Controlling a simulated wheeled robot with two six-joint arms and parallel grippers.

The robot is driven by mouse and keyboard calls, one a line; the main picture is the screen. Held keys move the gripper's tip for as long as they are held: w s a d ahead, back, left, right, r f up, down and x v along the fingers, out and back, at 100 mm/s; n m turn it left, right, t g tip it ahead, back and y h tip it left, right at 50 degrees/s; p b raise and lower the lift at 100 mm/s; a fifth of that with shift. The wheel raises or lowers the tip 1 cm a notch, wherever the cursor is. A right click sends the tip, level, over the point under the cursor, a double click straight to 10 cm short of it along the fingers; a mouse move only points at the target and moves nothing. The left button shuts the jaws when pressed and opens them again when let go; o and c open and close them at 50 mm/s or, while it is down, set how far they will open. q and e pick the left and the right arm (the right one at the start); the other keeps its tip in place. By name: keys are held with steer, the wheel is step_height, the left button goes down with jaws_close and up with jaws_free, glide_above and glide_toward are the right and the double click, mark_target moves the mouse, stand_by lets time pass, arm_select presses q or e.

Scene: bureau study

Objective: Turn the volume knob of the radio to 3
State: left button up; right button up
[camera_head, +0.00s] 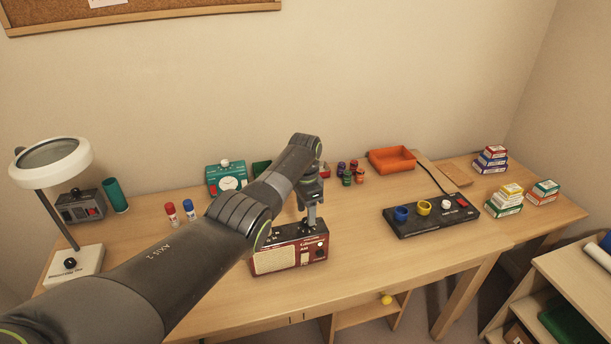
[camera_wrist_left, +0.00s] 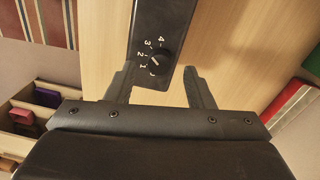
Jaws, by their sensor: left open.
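The radio (camera_head: 276,262), dark red with a cream front, stands on the desk near its front edge. In the left wrist view its narrow black top (camera_wrist_left: 165,20) carries a round black volume knob (camera_wrist_left: 160,62) beside the white numbers 1 to 4. A light mark on the knob shows, but I cannot tell surely which number it points to. My left gripper (camera_head: 312,226) points down over the right part of the radio. In the left wrist view the gripper (camera_wrist_left: 158,80) is open, with one finger on each side of the black top and nothing held. My right gripper is not in view.
A black panel (camera_head: 430,221) with coloured knobs lies to the right, with an orange tray (camera_head: 392,159) behind it. A teal device (camera_head: 227,178), red and blue small bottles (camera_head: 189,208) and a lamp (camera_head: 70,262) stand left and behind. Desk space right of the radio is clear.

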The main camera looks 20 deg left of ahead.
mark_target(305, 218)
arm_select(q)
step_height(305, 218, up, 15)
steer(key=b, duration=0.1)
steer(key=shift+w+a+b, duration=0.15)
steer(key=shift+a+b, duration=0.05)
steer(key=shift+b, duration=0.15)
